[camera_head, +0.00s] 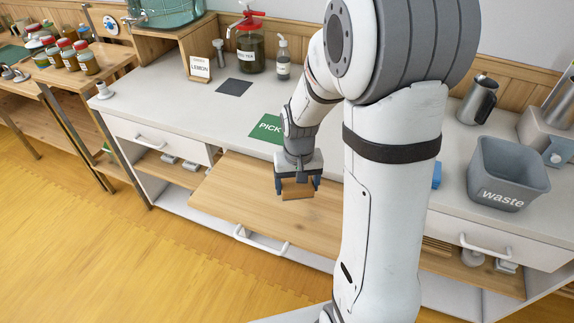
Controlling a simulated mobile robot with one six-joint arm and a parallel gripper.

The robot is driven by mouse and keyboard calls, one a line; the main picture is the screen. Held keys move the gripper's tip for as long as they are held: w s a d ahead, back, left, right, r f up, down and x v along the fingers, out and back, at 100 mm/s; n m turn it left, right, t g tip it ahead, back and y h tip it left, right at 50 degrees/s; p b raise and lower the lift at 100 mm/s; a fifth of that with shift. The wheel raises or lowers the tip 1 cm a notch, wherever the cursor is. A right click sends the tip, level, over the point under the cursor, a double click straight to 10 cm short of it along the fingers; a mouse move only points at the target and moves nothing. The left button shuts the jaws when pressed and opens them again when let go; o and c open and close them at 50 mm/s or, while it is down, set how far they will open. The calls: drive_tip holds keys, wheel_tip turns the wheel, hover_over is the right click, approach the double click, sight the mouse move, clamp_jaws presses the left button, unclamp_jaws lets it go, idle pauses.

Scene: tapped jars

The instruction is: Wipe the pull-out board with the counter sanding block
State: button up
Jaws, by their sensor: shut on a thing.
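The pull-out board (235,199) is a light wooden panel that sticks out from under the counter in the middle of the view. My gripper (297,188) is over the board, pointing down, with its blue fingers shut on a brown block, the sanding block (297,190). The block is at or just above the board's surface; I cannot tell whether it touches. My arm hides the right part of the board.
The white counter (180,95) holds a green PICK mat (267,128), a dark mat (234,87), a LEMON sign (199,68), a jar with a red tap (250,50), a pump bottle (283,60) and a grey waste bin (507,172). A small blue thing (437,175) shows beside my arm.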

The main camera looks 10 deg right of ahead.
drive_tip(key=shift+w+a, duration=0.1)
drive_tip(key=shift+w, duration=0.1)
drive_tip(key=shift+s, duration=0.1)
drive_tip(key=shift+f+b, duration=0.4)
drive_tip(key=shift+b, duration=0.05)
wheel_tip(320, 180, down, 4)
drive_tip(key=b, duration=0.3)
drive_tip(key=shift+f, duration=0.2)
idle(0.6)
drive_tip(key=shift+w+a, duration=1)
drive_tip(key=shift+a, duration=0.4)
drive_tip(key=shift+w+a, duration=1)
drive_tip(key=shift+a, duration=0.35)
drive_tip(key=shift+w+a, duration=1)
drive_tip(key=shift+a, duration=0.4)
